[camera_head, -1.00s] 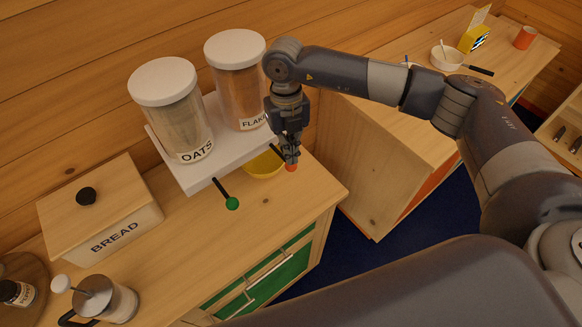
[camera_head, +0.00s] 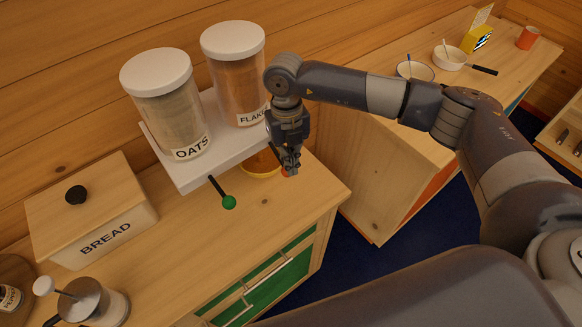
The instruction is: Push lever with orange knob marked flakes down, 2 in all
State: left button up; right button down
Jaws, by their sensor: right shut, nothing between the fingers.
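The cereal dispenser holds two clear jars with white lids on a white shelf (camera_head: 222,150). The right jar (camera_head: 239,88) is labelled FLAKES, its label partly covered by my arm; the left jar (camera_head: 168,112) is labelled OATS. The orange knob (camera_head: 287,172) shows only as a sliver at the fingertips of my right gripper (camera_head: 290,163), which is shut and empty, over it. Its lever is hidden. The green knob (camera_head: 229,202) hangs on the OATS lever. A yellow bowl (camera_head: 261,174) sits under the shelf, with orange-brown colour above its rim. My left gripper is not in view.
A BREAD box (camera_head: 120,232) and a metal pot (camera_head: 98,303) stand left on the wooden counter. The counter front right of the bowl is clear. Another counter at right holds a white bowl (camera_head: 416,71), a pan (camera_head: 450,57) and an orange cup (camera_head: 528,37).

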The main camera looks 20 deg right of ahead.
jog(key=w+r+b, duration=0.1)
jog(key=w+r, duration=0.3)
jog(key=r, duration=0.9)
jog(key=shift+w+r+b, duration=0.15)
jog(key=shift+b, duration=0.15)
jog(key=shift+a, duration=0.1)
dwell(1.1)
